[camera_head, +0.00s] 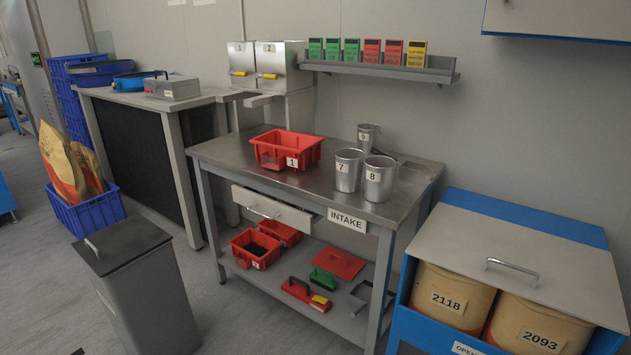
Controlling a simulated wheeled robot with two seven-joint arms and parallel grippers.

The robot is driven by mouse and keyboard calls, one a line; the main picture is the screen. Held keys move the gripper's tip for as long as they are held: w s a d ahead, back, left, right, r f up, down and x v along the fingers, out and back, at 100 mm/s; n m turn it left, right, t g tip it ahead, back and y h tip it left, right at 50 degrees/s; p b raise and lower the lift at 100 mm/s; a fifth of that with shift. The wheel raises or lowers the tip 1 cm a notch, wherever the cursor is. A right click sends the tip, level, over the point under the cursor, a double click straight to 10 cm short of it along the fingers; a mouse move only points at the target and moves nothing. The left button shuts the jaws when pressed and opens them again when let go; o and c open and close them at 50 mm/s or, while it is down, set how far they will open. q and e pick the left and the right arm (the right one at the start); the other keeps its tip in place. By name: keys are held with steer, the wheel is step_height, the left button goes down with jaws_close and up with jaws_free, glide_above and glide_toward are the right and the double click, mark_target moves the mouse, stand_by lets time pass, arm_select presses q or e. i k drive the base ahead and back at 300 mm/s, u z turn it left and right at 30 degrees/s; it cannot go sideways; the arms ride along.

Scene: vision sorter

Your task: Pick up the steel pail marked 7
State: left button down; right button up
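The steel pail marked 7 (346,176) stands upright on the steel-topped table (222,151), toward its right side. The pail marked 8 (378,184) stands close to its right. A third, smaller-looking pail marked 9 (367,133) stands behind them. All three look open at the top; I cannot see inside them clearly. Neither of my grippers shows in the head view.
A red bin marked 1 (287,150) sits left of the pails. A partly open drawer (271,209) juts from the table front. A grey bin (140,285) stands at front left, and a cabinet with drums (450,297) at right. The table's front-middle top is clear.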

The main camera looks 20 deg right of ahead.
mark_target(349, 162)
steer(key=u, duration=0.5)
steer(key=i, duration=1)
steer(key=u, duration=0.25)
